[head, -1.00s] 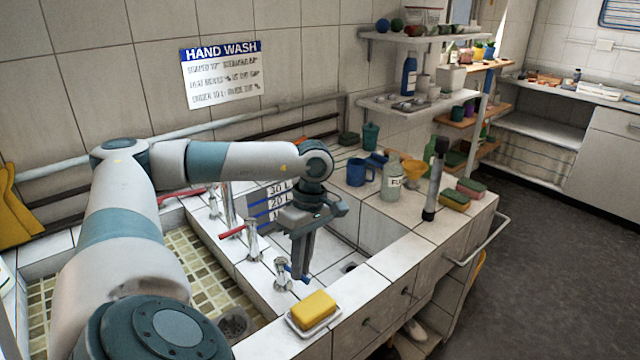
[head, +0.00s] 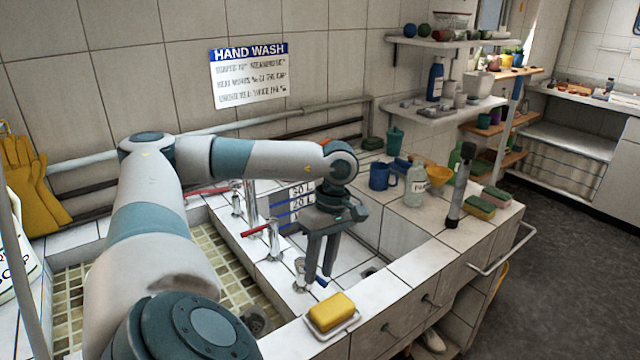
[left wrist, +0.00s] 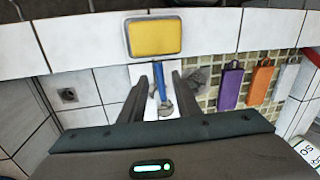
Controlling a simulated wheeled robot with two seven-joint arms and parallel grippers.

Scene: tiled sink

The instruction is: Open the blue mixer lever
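The blue mixer lever (head: 322,283) sits on a chrome tap (head: 300,274) at the near end of the sink divider. In the left wrist view the blue lever (left wrist: 160,84) lies between my two finger tips, with a gap on each side. My left gripper (head: 317,272) points down over this tap with its fingers apart; it also shows in the left wrist view (left wrist: 159,80). The fingers partly hide the lever in the head view. My right gripper is not in view.
A yellow sponge (head: 331,311) on a dish lies close in front of the tap. A red-levered tap (head: 272,242) stands behind it on the divider. A blue mug (head: 382,176), a bottle (head: 415,187) and an upright dark-headed tool (head: 459,187) stand to the right.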

